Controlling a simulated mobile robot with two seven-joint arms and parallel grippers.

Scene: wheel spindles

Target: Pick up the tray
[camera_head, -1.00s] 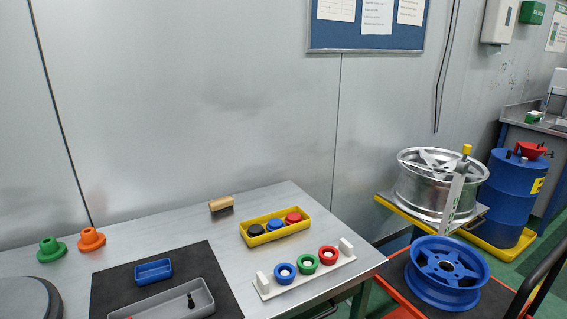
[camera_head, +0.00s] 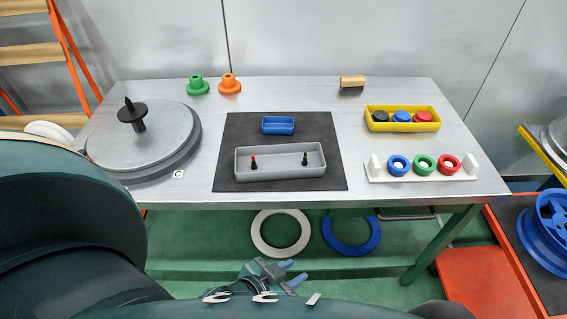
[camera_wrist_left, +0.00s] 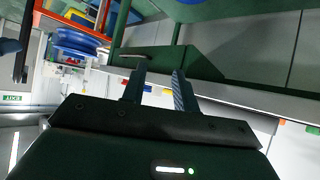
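A long grey tray (camera_head: 280,175) lies on the black mat (camera_head: 232,131) at the front middle of the table. It holds two small dark upright pieces, one with a red part (camera_head: 254,162). A small blue tray (camera_head: 278,126) sits behind it, and a yellow tray (camera_head: 433,126) with black, blue and red caps stands at the right. My left gripper (camera_head: 297,272) is below and in front of the table edge, well apart from the trays. In the left wrist view its two fingers (camera_wrist_left: 159,76) are apart with nothing between them. My right gripper is not in view.
A grey round turntable (camera_head: 150,143) with a black spindle stands at the left. A white rack (camera_head: 424,176) with blue, green and red rings stands at the right front. Green and orange flanges (camera_head: 229,84) and a brush (camera_head: 352,83) are at the back. The table edge (camera_head: 390,194) lies above my gripper.

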